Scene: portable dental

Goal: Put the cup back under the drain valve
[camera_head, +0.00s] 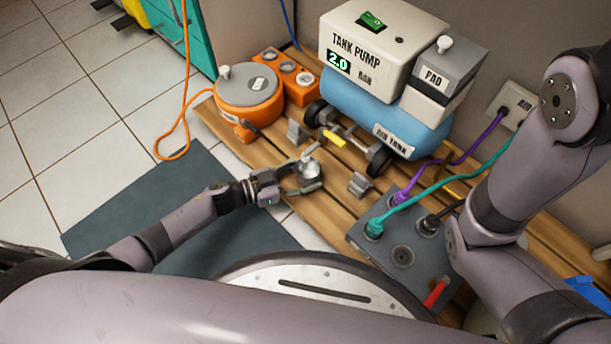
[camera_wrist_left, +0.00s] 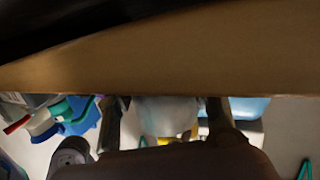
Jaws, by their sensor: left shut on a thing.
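A small grey metal cup (camera_head: 308,167) is between the fingers of my left gripper (camera_head: 305,180) in the head view, above the wooden slats. My left gripper is shut on it. In the wrist view, the pale cup (camera_wrist_left: 165,113) shows between the two dark fingers, partly cut off by a large tan surface. The yellow drain valve (camera_head: 334,138) sticks out below the blue air tank (camera_head: 370,112), behind and a little right of the cup. The cup is apart from it, toward me. My right arm stands at the right, but its gripper is out of view.
The wooden slatted bench (camera_head: 330,205) carries an orange round pot (camera_head: 248,95) and the tank pump (camera_head: 372,45). Grey brackets (camera_head: 360,184) stand near the gripper. A grey hose block (camera_head: 400,255) with purple and teal hoses is at the right front.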

